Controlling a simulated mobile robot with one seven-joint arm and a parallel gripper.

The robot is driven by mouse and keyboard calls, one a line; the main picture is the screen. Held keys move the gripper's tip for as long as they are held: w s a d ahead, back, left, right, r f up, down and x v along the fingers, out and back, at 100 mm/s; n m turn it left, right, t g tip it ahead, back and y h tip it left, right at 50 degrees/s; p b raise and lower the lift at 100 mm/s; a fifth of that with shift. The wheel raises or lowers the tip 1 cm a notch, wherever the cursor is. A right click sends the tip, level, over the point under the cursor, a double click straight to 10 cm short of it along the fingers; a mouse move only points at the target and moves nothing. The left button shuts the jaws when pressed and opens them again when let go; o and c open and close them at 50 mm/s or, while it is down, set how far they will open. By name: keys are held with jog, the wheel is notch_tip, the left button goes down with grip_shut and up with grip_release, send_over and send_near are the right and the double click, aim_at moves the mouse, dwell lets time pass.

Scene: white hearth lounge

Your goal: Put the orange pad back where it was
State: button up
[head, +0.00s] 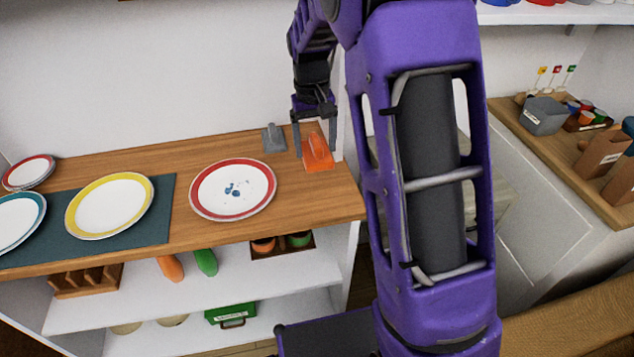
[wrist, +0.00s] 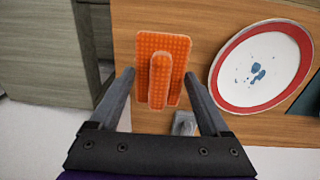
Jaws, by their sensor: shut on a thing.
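The orange pad (head: 319,162) is a flat, studded plate with a raised handle, at the right end of the wooden counter top. In the wrist view the orange pad (wrist: 176,57) lies between my two fingertips, with its handle toward me. My gripper (head: 315,151) points down from above, one finger at each side of the pad.
A similar grey pad (head: 274,139) stands left of the orange pad, near the wall. A red-rimmed plate (head: 233,207) with blue spots lies in front and left. A yellow-rimmed plate (head: 108,204) lies on a dark mat (head: 162,211). The counter's right edge is close.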

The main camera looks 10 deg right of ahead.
aim_at(314, 140)
notch_tip(314, 140, down, 8)
jog(key=shift+f+b, duration=0.15)
jog(key=shift+b, duration=0.5)
jog(key=shift+f, duration=0.15)
jog(key=o, duration=1.3)
jog(key=r, duration=0.4)
jog(key=r+p, duration=0.1)
jog(key=r, duration=0.3)
jog(key=r+p, duration=0.1)
jog(key=r, duration=0.3)
jog(key=shift+a+r, duration=0.15)
jog(key=shift+a, duration=0.15)
